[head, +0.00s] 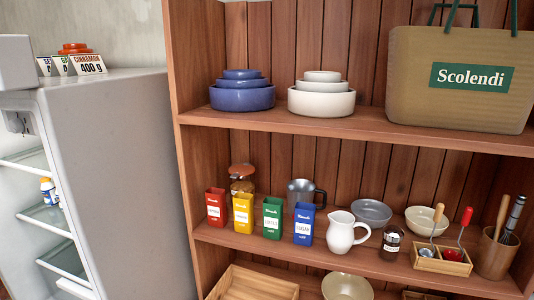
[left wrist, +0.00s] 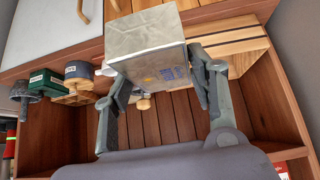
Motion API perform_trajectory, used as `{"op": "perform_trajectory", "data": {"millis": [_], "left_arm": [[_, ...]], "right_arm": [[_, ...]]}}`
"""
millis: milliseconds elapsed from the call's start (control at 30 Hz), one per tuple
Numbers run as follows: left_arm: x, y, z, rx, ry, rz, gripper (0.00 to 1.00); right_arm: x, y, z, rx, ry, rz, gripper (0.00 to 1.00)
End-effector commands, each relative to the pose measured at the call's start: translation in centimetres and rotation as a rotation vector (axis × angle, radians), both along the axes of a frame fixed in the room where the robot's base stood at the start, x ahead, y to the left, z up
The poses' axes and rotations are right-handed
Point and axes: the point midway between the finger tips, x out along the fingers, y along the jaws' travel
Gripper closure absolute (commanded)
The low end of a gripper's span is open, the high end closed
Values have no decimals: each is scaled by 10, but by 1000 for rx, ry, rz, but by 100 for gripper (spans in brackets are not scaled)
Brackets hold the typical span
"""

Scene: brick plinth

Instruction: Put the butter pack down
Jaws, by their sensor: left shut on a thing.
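The butter pack (left wrist: 150,62), a pale box with small blue print on one face, is in the left wrist view at upper middle. My left gripper (left wrist: 160,78) has a finger on each side of it and is shut on it. The pack appears in front of a wooden edge; whether it touches any surface I cannot tell. The head view shows neither the pack nor a gripper. My right gripper is not in view.
The left wrist view shows a striped wooden board (left wrist: 236,52) behind the pack, and a green box (left wrist: 45,83) and blue tin (left wrist: 77,70) at left. The head view shows an open fridge (head: 115,150) and crowded shelves with bowls (head: 242,97), colored tins (head: 272,218) and a basket (head: 455,105).

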Motion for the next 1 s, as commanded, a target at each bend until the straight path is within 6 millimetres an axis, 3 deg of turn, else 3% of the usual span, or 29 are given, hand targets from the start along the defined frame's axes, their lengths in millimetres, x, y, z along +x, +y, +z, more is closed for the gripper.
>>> {"op": "perform_trajectory", "data": {"millis": [267, 400, 500, 633, 900, 1000], "left_arm": [[22, 65, 61, -7, -9, 175, 85], [17, 106, 96, -11, -9, 276, 85], [11, 125, 113, -12, -8, 321, 85], [6, 138, 123, -7, -7, 349, 85], [5, 141, 125, -4, -7, 355, 85], [4, 139, 125, -9, -3, 353, 85]], "right_arm": [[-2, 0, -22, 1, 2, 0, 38], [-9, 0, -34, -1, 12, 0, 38], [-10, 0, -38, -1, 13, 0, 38], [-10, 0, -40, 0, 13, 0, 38], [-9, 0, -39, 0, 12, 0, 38], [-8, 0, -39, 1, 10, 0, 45]]}}
